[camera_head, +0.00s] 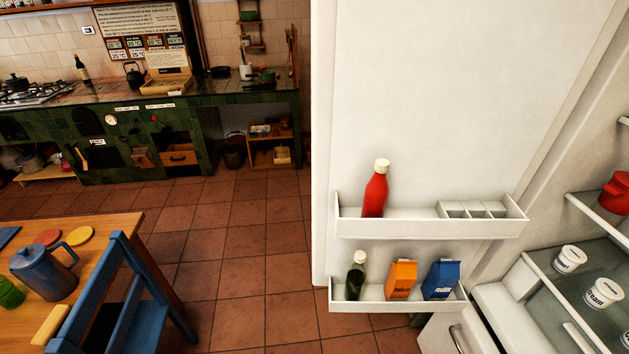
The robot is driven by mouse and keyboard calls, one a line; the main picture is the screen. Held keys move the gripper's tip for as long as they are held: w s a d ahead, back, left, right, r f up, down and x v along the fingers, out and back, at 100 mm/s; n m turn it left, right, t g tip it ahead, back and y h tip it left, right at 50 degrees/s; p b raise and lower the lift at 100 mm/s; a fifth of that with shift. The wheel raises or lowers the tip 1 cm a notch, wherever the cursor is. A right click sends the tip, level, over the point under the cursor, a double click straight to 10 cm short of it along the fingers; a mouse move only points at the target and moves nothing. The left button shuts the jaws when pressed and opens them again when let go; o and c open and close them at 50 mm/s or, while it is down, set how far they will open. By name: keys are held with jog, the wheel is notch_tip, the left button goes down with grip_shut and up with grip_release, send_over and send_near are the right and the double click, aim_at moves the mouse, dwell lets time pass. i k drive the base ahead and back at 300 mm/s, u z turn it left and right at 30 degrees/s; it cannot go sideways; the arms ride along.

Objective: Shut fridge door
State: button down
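The white fridge door (420,110) stands wide open and fills the middle right of the head view, with its inner side facing me. Its upper shelf (410,227) holds a red bottle (375,190) with a white cap. Its lower shelf (395,305) holds a dark green bottle (356,276), an orange juice carton (401,280) and a blue milk carton (441,280). The open fridge interior (545,290) is at the right, with white tubs and a red pot (615,192) on its shelves. My gripper is not in view.
A wooden table (90,240) with a blue jug (45,270) and a blue chair (140,300) stand at the lower left. Tiled floor (250,260) lies clear between them and the door. A green tiled hearth counter (130,130) runs along the back.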

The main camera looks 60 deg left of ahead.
aim_at(465, 101)
jog(key=u, duration=3)
jog(key=i, duration=3.75)
jog(key=z, duration=3.05)
